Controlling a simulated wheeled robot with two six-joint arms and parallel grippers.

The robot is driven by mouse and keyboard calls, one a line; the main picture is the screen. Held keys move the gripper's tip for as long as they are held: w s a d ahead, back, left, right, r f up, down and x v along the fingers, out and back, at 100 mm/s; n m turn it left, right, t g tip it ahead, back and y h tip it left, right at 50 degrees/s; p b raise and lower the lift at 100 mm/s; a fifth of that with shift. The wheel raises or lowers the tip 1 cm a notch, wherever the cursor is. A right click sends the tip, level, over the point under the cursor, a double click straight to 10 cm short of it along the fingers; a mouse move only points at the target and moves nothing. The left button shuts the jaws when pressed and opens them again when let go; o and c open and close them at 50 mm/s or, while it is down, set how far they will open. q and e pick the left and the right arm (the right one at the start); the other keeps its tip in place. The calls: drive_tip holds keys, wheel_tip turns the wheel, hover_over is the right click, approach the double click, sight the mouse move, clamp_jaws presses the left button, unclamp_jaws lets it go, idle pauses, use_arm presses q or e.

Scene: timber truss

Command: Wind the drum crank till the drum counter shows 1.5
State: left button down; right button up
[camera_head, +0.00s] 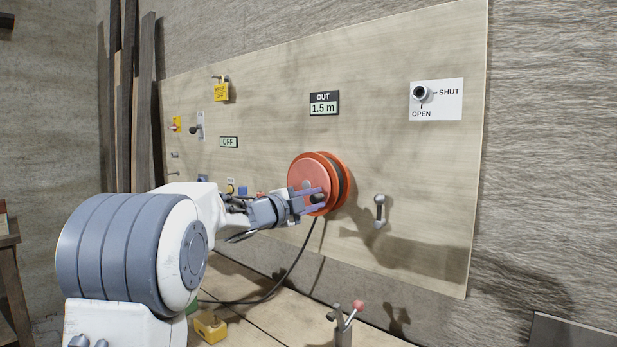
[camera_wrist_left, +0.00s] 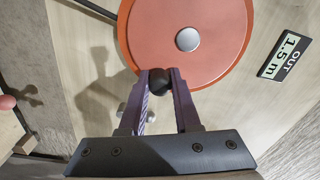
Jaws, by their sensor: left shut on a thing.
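The orange drum (camera_head: 306,170) is mounted on the plywood panel, with a black cable running down from it. Its face with a silver hub (camera_wrist_left: 187,39) fills the top of the left wrist view. The drum counter (camera_head: 323,104), labelled OUT, reads 1.5 m, and it also shows in the left wrist view (camera_wrist_left: 285,55). My left gripper (camera_head: 318,197) is shut on the dark round crank knob (camera_wrist_left: 159,80) near the drum's rim. The knob sits between both fingertips. My right gripper is in neither view.
A white SHUT/OPEN plate with a round valve (camera_head: 420,93) is at the upper right. A metal handle (camera_head: 379,210) is right of the drum. An OFF display (camera_head: 229,142) and yellow tag (camera_head: 221,92) are at left. A lever with a pink knob (camera_head: 358,306) stands below.

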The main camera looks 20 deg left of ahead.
use_arm(q)
drive_tip(key=shift+r, duration=0.2)
drive_tip(key=shift+r+n+p, duration=0.35)
drive_tip(key=shift+n+p, duration=0.05)
drive_tip(key=shift+p, duration=0.15)
drive_tip(key=n+p, duration=0.1)
drive_tip(key=p, duration=0.1)
drive_tip(key=r+n+p, duration=0.1)
drive_tip(key=n+p, duration=0.1)
drive_tip(key=shift+s+d+r, duration=0.1)
drive_tip(key=shift+d+r, duration=0.05)
drive_tip(key=shift+r+n+p, duration=0.15)
drive_tip(key=shift+n+p, duration=0.25)
drive_tip(key=shift+p, duration=0.2)
